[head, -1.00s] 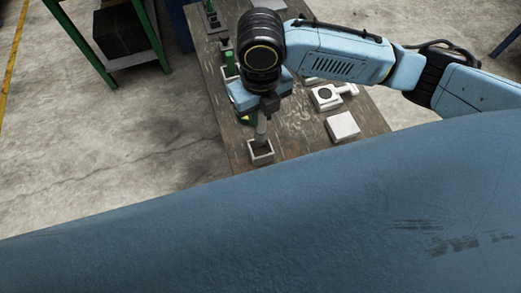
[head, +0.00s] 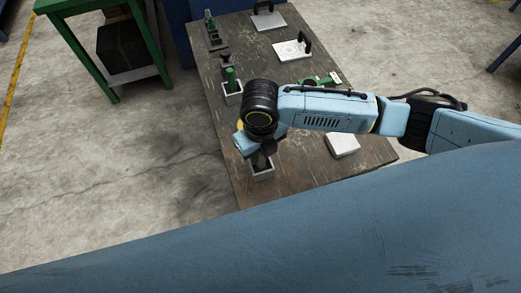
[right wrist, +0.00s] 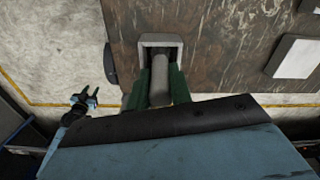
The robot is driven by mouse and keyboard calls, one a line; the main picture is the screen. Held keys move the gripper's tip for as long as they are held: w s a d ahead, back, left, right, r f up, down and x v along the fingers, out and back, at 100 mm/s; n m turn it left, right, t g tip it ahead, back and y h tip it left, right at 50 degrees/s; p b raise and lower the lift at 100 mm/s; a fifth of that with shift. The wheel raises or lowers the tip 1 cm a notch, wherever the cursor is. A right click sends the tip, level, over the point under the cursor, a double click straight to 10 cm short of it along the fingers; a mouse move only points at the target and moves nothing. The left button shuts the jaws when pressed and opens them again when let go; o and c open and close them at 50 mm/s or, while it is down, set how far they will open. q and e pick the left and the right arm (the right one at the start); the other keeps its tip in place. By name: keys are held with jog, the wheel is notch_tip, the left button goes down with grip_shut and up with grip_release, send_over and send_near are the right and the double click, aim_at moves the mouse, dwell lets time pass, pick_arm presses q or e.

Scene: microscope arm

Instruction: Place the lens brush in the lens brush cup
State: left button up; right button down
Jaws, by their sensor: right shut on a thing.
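The lens brush (right wrist: 160,82) is a grey rod between the green fingers of my right gripper (right wrist: 160,90) in the right wrist view. My right gripper (head: 262,160) is shut on it, low over the near-left end of the table. The lens brush cup (head: 263,174) is a small square light-grey cup directly below the gripper. In the right wrist view the brush's far end overlaps the cup's opening (right wrist: 160,38). How deep the brush sits is hidden. A small blue and black gripper (right wrist: 82,103), seemingly my left, is at the left of that view, its jaws unclear.
The wooden table (head: 290,185) also bears a cup with a green object (head: 232,90), a white block (head: 342,144), a white plate with a handle (head: 292,49) and a green tool (head: 320,80). A green stand (head: 75,45) is at upper left.

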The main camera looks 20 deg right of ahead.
jog(key=shift+f, duration=0.15)
jog(key=c, duration=1.3)
grip_release()
jog(key=shift+o, duration=0.2)
notch_tip(320, 180, up, 12)
jog(key=shift+r, duration=0.2)
